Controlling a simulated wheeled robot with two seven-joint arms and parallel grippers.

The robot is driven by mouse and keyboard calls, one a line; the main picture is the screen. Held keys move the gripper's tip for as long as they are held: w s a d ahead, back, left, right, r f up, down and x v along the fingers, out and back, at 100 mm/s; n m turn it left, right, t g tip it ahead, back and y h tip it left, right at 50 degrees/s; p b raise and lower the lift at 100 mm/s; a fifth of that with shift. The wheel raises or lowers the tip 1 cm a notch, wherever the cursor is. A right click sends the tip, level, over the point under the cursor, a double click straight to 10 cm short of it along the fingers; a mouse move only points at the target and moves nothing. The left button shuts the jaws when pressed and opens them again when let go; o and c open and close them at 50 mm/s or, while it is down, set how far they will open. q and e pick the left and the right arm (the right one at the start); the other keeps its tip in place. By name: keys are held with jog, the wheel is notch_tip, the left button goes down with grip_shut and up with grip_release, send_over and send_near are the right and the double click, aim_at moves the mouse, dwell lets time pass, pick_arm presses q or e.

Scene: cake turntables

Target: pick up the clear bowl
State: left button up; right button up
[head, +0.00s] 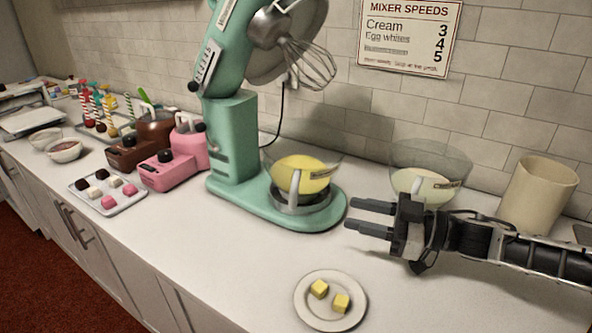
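A clear bowl (430,160) with pale cream contents and a label stands on the counter near the wall, behind my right gripper. Its lower part is partly hidden by my gripper. Another clear bowl (302,160) with yellow contents sits on the base of the green mixer (232,150). My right gripper (352,214) comes in from the right, with its fingers apart and nothing between them. It points left, in front of the pale-filled bowl and just right of the mixer base. I cannot tell whether it touches anything. My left gripper is out of view.
A plate (301,307) with two yellow cubes lies at the front edge. A cream canister (538,193) stands at the right. Small pink and brown mixers (178,160), a tray of sweets (83,187) and small bowls (66,150) are at the left. The middle counter is clear.

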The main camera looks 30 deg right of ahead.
aim_at(292, 203)
jog(key=shift+s+a+x, duration=0.1)
jog(key=shift+a+x, duration=0.05)
jog(key=shift+x, duration=2.9)
jog(key=shift+s+a+x, duration=0.1)
jog(key=shift+s+x, duration=0.05)
jog(key=shift+x, duration=2.95)
jog(key=shift+w+a+f, duration=0.1)
jog(key=shift+w+a, duration=0.25)
grip_shut()
